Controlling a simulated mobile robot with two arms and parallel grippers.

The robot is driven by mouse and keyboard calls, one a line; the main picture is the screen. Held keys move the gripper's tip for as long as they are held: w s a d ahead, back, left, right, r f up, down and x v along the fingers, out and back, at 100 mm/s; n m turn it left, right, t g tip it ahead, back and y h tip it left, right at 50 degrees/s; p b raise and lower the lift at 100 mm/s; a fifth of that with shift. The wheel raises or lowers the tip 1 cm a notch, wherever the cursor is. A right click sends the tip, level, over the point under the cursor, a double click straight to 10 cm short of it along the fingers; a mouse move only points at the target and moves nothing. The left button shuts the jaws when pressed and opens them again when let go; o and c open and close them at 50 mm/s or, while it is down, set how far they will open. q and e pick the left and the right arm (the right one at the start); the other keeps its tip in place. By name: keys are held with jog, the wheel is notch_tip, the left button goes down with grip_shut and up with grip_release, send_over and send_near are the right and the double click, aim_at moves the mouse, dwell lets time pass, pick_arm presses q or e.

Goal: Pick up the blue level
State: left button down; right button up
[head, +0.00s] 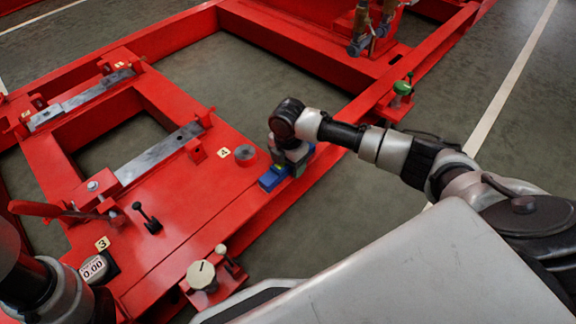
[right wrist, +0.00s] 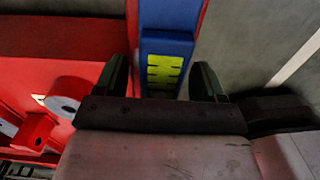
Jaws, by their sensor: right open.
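The blue level (head: 272,178) lies on the red frame's edge beam in the head view, partly hidden by my right gripper. In the right wrist view the blue level (right wrist: 166,40) runs up the middle, with a yellow-green vial window. My right gripper (right wrist: 166,85) is open there, with one dark finger on each side of the level and the level between them. In the head view my right gripper (head: 290,165) is right above the level; its fingertips are hard to make out. I cannot tell whether the fingers touch the level. My left gripper does not show clearly; only part of my left arm shows.
The red frame (head: 190,230) carries a grey round part (head: 245,155), a black lever (head: 147,217), a white dial knob (head: 201,275) and a gauge reading 0.00 (head: 95,268). A green-topped valve (head: 402,88) stands at the right. Open floor lies right of the beam.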

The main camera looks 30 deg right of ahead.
grip_shut()
jog(key=shift+r, duration=0.2)
